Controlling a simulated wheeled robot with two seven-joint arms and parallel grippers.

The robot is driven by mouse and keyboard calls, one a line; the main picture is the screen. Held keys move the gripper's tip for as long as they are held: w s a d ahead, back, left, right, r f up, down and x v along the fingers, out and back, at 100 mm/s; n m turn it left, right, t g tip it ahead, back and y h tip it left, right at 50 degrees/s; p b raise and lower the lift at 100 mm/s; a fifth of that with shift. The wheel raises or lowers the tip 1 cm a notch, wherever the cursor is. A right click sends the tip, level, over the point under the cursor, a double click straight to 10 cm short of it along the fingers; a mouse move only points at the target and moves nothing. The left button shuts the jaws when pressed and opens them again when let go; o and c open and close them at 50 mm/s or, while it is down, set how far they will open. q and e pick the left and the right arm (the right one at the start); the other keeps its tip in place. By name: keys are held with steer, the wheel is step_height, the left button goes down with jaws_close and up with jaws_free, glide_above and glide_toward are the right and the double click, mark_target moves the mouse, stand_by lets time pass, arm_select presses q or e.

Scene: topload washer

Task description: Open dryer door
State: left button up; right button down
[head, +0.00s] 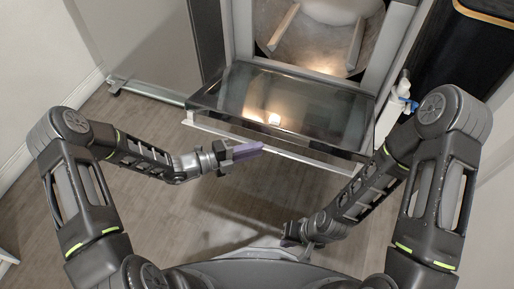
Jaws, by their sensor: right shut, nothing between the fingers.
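The dryer door (270,100) is a dark glass panel in a metal frame. It is swung down and out, lying roughly flat in front of the machine. Behind it the dryer opening shows the metal drum (330,50) with its fins. My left gripper (252,150), with purple fingers, is just below the door's front edge in the picture; whether it touches is unclear. Its fingers look like one slab, so their gap is hard to judge. My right gripper (288,238) is low, close to my base, away from the door, shut and empty.
Bottles (400,92) stand right of the dryer. A grey panel (130,40) with a metal rail (150,92) at its foot is on the left. A dark cabinet (475,45) is at the upper right. The wooden floor (120,200) is clear.

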arm_select(q)
steer(key=shift+a, duration=0.1)
steer(key=p+v, duration=0.5)
steer(key=v, duration=0.8)
steer(key=shift+a+r, duration=0.25)
steer(key=shift+r, duration=0.2)
stand_by(0.3)
steer(key=shift+s, duration=0.1)
stand_by(0.8)
